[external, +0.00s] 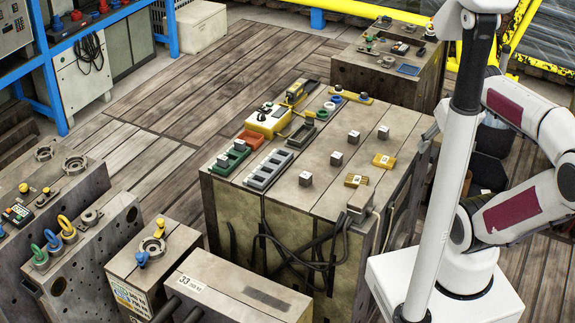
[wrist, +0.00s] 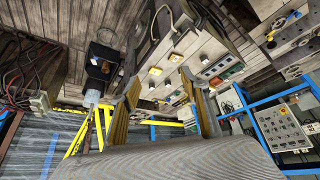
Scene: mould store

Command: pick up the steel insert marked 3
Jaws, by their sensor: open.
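Several small steel inserts with white labels stand apart on the top of the grey mould block (external: 320,205): a front one (external: 305,179), a middle one (external: 336,158), and two farther back, one on the left (external: 353,137) and one on the right (external: 383,132). The marks are too small to read, so I cannot tell which is 3. In the wrist view, my gripper (wrist: 160,80) is open, its two fingers apart with nothing held between them. The block top lies some way beyond the fingertips. In the external view, my white column and arm hide the gripper.
Two brass blocks, one rear (external: 384,160) and one front (external: 356,181), stand near the steel inserts. A grey tray (external: 268,170), green holder (external: 229,160) and yellow box (external: 268,119) line the left side. Dark cables (external: 300,257) hang from the front. A yellow rail stands behind.

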